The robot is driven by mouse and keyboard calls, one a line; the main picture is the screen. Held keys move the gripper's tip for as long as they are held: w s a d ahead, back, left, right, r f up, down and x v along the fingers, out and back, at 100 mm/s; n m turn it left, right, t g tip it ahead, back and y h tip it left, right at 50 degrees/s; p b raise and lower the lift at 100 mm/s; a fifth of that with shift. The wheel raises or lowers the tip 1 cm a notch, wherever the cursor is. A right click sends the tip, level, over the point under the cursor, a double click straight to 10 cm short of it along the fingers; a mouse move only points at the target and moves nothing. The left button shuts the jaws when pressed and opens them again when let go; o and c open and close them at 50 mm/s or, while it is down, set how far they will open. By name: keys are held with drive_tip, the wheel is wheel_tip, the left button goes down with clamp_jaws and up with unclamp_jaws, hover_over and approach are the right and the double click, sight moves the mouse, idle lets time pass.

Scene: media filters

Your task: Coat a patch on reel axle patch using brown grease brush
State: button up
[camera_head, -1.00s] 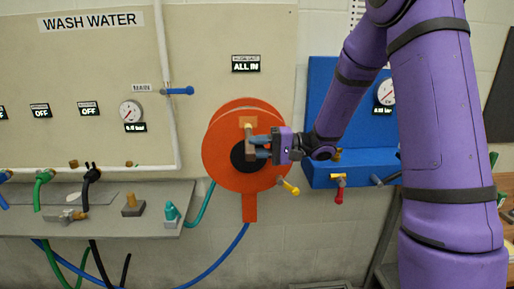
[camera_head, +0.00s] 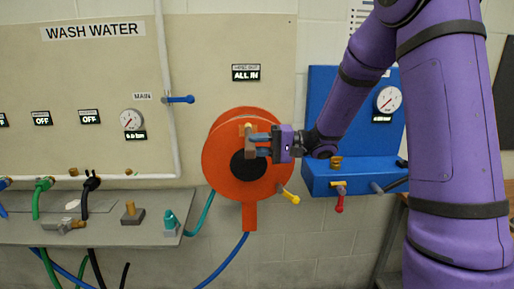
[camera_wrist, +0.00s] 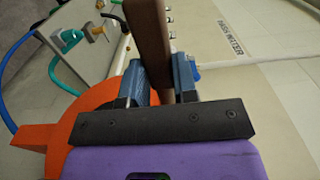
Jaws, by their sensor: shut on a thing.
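The orange reel (camera_head: 222,172) is on the wall, with a dark round hub (camera_head: 243,170) at its middle. My gripper (camera_head: 258,145) is shut on the brown brush (camera_head: 250,148), in front of the reel's upper middle. In the wrist view the brush (camera_wrist: 150,38) stands out between the two blue-grey fingers (camera_wrist: 163,85). Its working end is out of frame there. I cannot tell whether the brush touches the patch.
A yellow-tipped handle (camera_head: 290,196) sticks out at the reel's lower right. A blue wall unit (camera_head: 318,175) with a gauge is to the right, behind my arm. A grey shelf (camera_head: 105,232) with hose fittings is at the left.

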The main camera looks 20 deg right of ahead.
drive_tip(key=shift+f, duration=0.8)
idle(3.2)
drive_tip(key=shift+f, duration=0.75)
drive_tip(key=s+a, duration=0.2)
drive_tip(key=s, duration=0.3)
drive_tip(key=shift+s, duration=0.4)
idle(0.5)
